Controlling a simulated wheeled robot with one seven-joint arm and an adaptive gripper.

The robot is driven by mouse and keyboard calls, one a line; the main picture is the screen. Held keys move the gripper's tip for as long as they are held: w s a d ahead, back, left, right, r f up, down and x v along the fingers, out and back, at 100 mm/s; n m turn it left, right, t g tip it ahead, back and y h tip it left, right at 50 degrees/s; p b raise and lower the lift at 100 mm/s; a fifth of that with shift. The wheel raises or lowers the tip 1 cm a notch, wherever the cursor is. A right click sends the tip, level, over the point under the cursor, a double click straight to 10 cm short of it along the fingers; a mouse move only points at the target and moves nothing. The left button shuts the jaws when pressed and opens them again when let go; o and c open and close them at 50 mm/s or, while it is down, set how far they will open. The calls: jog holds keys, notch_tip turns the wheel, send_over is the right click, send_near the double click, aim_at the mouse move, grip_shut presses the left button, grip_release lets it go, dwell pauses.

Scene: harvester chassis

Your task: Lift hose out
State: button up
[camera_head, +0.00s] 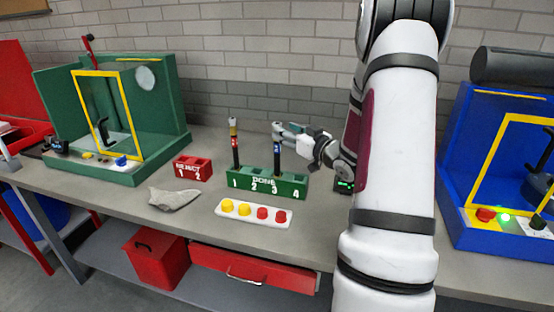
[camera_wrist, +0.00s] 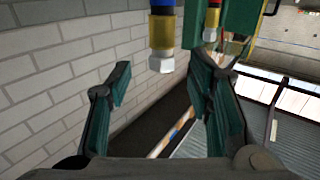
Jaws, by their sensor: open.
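A green rack marked DONE (camera_head: 266,185) stands on the bench, with numbered slots. A dark hose with a blue band (camera_head: 277,162) stands upright at slot 3. Another hose with a red band and yellow-and-silver top (camera_head: 235,145) stands upright at slot 1. My gripper (camera_head: 280,130) is open at the upper end of the slot 3 hose, reaching in from the right. In the wrist view my open fingers (camera_wrist: 160,88) lie on either side of the blue-banded hose's yellow and silver end (camera_wrist: 162,40), with gaps on both sides. The red-banded hose (camera_wrist: 212,22) is farther off.
A red REJECT block (camera_head: 193,168) stands left of the rack. A white button panel (camera_head: 253,213) and a grey cloth (camera_head: 174,198) lie in front. A green fixture (camera_head: 160,110) is at left, a blue one (camera_head: 485,110) at right. A brick wall is behind.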

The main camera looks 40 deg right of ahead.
jog(key=w, duration=0.4)
jog(key=shift+w+d+f, duration=0.1)
jog(key=shift+w+f, duration=0.1)
jog(key=shift+w, duration=0.2)
grip_shut()
